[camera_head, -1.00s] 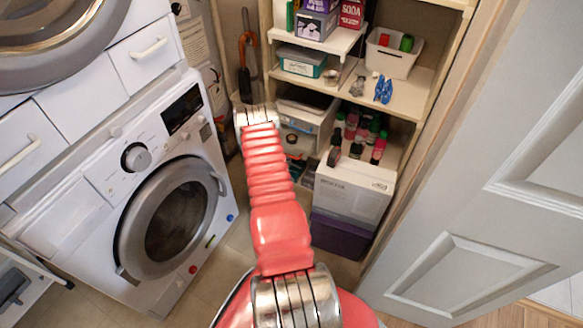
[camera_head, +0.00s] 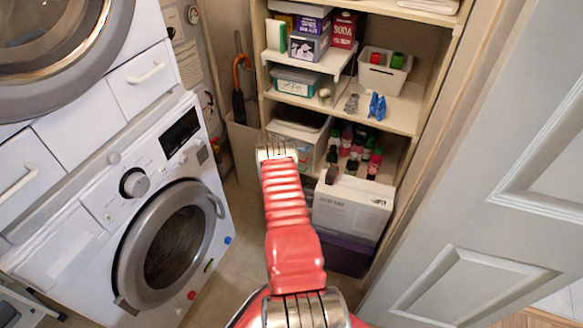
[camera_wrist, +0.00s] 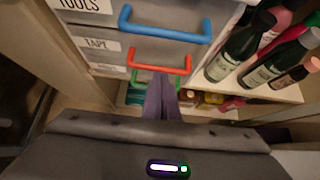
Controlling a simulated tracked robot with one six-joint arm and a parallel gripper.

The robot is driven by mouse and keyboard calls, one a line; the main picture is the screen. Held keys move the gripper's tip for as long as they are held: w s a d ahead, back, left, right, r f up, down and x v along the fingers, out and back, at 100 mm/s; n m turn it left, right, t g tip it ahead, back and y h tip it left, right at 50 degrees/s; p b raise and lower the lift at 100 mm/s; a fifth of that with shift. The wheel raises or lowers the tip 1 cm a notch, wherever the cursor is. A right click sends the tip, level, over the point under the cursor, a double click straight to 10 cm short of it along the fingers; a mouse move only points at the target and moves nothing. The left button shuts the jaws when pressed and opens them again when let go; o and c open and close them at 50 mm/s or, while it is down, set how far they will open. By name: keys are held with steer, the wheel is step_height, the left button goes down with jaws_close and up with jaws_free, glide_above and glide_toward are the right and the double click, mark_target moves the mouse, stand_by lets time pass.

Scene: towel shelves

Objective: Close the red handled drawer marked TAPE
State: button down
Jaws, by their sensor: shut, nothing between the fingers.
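The TAPE drawer (camera_wrist: 110,58) has a pale front with a white label and a red handle (camera_wrist: 176,71), in the wrist view's upper middle. Its front looks roughly in line with the TOOLS drawer above, and no inside shows. My gripper (camera_wrist: 161,88) is shut and empty. Its fingertips show just below the red handle, overlapping the green handle (camera_wrist: 139,78); I cannot tell whether they touch anything. In the head view the drawer unit (camera_head: 300,128) is partly hidden by my arm, and the fingers are out of sight.
The TOOLS drawer (camera_wrist: 82,6) has a blue handle (camera_wrist: 165,32). Bottles (camera_wrist: 243,50) stand on the shelf right of the drawers. In the head view, a white box (camera_head: 352,207) is at lower right, the washer (camera_head: 90,225) at left and an open door (camera_head: 480,200) at right.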

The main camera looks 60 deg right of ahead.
steer(key=shift+s+d+r, duration=0.2)
steer(key=shift+s+d, duration=0.05)
steer(key=shift+d, duration=0.2)
steer(key=shift+a, duration=0.1)
steer(key=s+a+r, duration=0.1)
steer(key=a+r, duration=0.4)
steer(key=a, duration=0.7)
steer(key=shift+s, duration=0.2)
steer(key=shift+r, duration=0.1)
stand_by(0.6)
